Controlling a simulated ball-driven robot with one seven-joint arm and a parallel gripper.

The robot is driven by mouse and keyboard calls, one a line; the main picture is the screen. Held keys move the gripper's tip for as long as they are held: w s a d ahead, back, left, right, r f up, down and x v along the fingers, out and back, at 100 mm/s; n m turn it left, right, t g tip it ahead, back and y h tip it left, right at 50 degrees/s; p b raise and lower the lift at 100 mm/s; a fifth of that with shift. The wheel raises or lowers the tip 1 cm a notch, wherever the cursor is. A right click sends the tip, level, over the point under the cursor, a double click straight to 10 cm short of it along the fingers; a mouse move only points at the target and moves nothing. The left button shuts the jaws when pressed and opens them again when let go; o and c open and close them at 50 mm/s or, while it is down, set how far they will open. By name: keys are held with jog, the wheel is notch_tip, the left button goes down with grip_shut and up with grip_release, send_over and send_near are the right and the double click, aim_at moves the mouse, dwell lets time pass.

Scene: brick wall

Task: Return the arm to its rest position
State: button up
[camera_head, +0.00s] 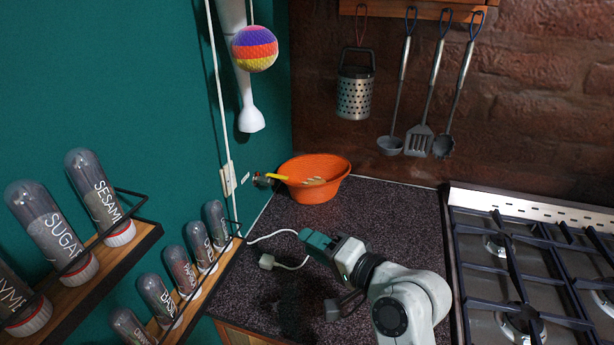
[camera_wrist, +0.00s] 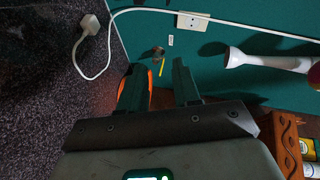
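My gripper (camera_head: 318,243) is low over the dark speckled counter in the head view, in front of the orange bowl. In the wrist view my gripper (camera_wrist: 157,76) shows its two dark green fingers apart, with nothing seen between them. The arm comes in from the lower right, between the counter and the stove. The far fingertip is hard to make out in the head view.
The orange bowl (camera_head: 313,192) with a yellow-handled item stands in the back corner. The stove (camera_head: 520,260) is at right, spice shelves (camera_head: 120,250) at left. A white cord and plug (camera_head: 268,262) lie by the gripper. Utensils (camera_head: 420,140) hang on the brick wall.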

jog(key=s+d+f+n+g+h, duration=0.1)
jog(key=s+d+f+h, duration=0.1)
jog(key=s+d+f, duration=0.2)
jog(key=s+d+f+n+g+h, duration=0.1)
jog(key=s+d+f+n+h, duration=0.1)
jog(key=s+d+f+h, duration=0.1)
jog(key=s+d+f+n+g+h, duration=0.1)
jog(key=s+d+f+h, duration=0.1)
jog(key=s+d+f, duration=0.4)
jog(key=shift+s+d+f+n+h, duration=0.1)
jog(key=shift+s+d, duration=0.15)
jog(key=shift+d, duration=0.2)
jog(key=shift+s+d+r+n+h, duration=0.1)
jog(key=shift+s+d, duration=0.1)
jog(key=shift+d, duration=0.2)
jog(key=shift+s+d+f+n+h, duration=0.1)
jog(key=shift+s+d, duration=0.15)
jog(key=shift+d, duration=0.2)
jog(key=s+d+f+g+h, duration=0.1)
jog(key=s+d+f+g, duration=0.1)
jog(key=s, duration=0.5)
jog(key=s+d+f+g+h+b, duration=0.1)
jog(key=s+d+f+g, duration=0.1)
jog(key=s, duration=0.5)
jog(key=s+d+f+n+g+h, duration=0.1)
jog(key=s+d+f+g, duration=0.2)
jog(key=s+f, duration=0.3)
jog(key=shift+s+d, duration=0.55)
jog(key=shift+d, duration=0.1)
